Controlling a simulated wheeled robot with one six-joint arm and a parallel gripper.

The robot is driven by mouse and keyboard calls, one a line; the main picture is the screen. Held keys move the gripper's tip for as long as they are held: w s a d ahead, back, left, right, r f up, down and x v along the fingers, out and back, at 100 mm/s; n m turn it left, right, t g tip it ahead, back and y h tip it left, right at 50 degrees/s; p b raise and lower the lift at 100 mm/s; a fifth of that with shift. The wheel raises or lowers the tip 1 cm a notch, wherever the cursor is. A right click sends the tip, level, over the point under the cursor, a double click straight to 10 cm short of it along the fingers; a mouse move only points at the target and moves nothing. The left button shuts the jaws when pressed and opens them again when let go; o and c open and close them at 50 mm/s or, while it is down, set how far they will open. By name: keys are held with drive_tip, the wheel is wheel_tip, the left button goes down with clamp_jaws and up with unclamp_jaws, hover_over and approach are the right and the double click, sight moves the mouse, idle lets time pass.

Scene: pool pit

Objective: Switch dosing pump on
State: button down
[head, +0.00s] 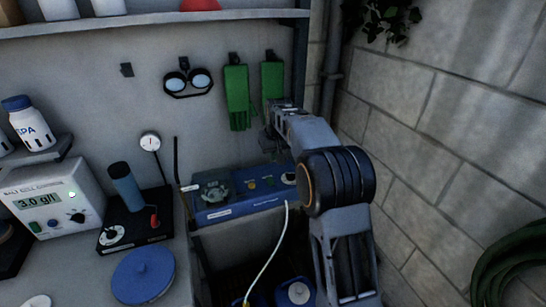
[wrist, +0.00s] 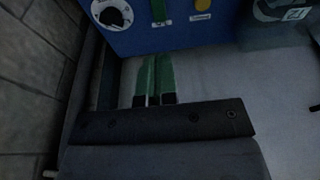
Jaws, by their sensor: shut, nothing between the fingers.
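The dosing pump (head: 240,205) is a blue box on the back wall, with a round pump head at its left. On its face are a yellowish lamp (head: 268,181), a small green control (head: 252,184) and a pale dial (head: 289,178). The wrist view shows the blue box (wrist: 150,38) upside down, with the dial (wrist: 112,14), a green control (wrist: 158,10) and a yellow lamp (wrist: 203,4). My gripper (head: 268,145) is shut and empty above the pump's right half. Its fingers (wrist: 156,62) point towards the box, apparently apart from it.
Green gloves (head: 237,97) and goggles (head: 188,83) hang on the wall above. A controller reading 3.0 g/l (head: 50,200) and a blue lid (head: 143,275) are at left. A pale hose (head: 268,262) hangs below the pump. A block wall (head: 440,130) limits the right side.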

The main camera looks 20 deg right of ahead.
drive_tip(key=shift+b, duration=0.35)
drive_tip(key=shift+w+d+r+t+b, duration=0.15)
drive_tip(key=shift+w+r+t+b, duration=0.25)
drive_tip(key=shift+t+b, duration=0.35)
drive_tip(key=p, duration=0.3)
approach(269, 177)
drive_tip(key=x, duration=0.5)
drive_tip(key=shift+w, duration=0.15)
drive_tip(key=shift+x, duration=0.95)
drive_tip(key=shift+s, duration=0.2)
